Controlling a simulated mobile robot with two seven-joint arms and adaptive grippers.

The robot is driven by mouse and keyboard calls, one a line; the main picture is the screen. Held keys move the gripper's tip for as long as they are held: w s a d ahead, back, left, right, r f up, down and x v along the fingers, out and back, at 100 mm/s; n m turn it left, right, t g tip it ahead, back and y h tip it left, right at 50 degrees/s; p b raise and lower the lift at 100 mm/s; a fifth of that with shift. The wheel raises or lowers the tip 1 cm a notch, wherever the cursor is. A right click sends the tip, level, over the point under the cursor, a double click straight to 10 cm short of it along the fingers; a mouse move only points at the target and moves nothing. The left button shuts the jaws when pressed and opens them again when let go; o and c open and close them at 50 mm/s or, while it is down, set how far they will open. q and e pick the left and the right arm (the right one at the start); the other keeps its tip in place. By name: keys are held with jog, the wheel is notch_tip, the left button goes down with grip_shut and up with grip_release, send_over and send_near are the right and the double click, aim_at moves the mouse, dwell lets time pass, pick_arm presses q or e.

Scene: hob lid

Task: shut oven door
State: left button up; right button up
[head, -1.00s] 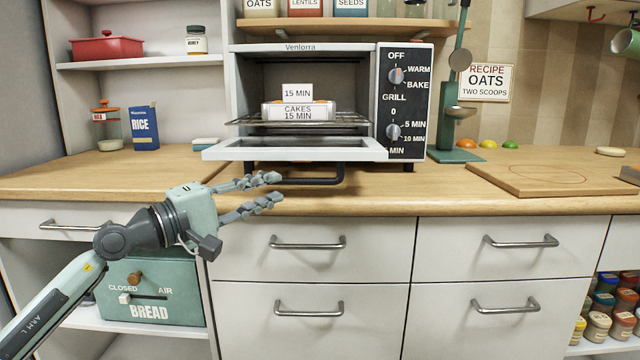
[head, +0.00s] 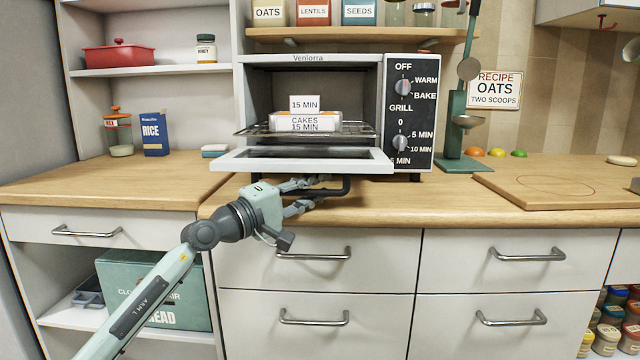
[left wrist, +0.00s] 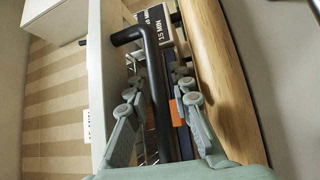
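The oven (head: 310,62) stands on the worktop with its white-framed door (head: 245,160) folded down and open, sticking out toward me. The door's dark bar handle (head: 345,188) hangs at its front, below the panel. My left gripper (head: 316,191) is at the left part of the handle, its fingertips partly hidden under the door edge. In the left wrist view the black handle (left wrist: 158,85) runs between the two open fingers, with gaps showing beside it. My right gripper is in neither view.
Inside the oven, a box marked cakes (head: 306,121) with a 15 MIN card sits on the wire rack (head: 258,130). A green press-like stand (head: 455,125) is right of the oven. A wooden board (head: 570,180) lies further right. Drawers with bar handles are below.

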pick_arm(q)
jog(key=shift+w+d, duration=0.3)
jog(key=shift+d, duration=0.05)
grip_shut()
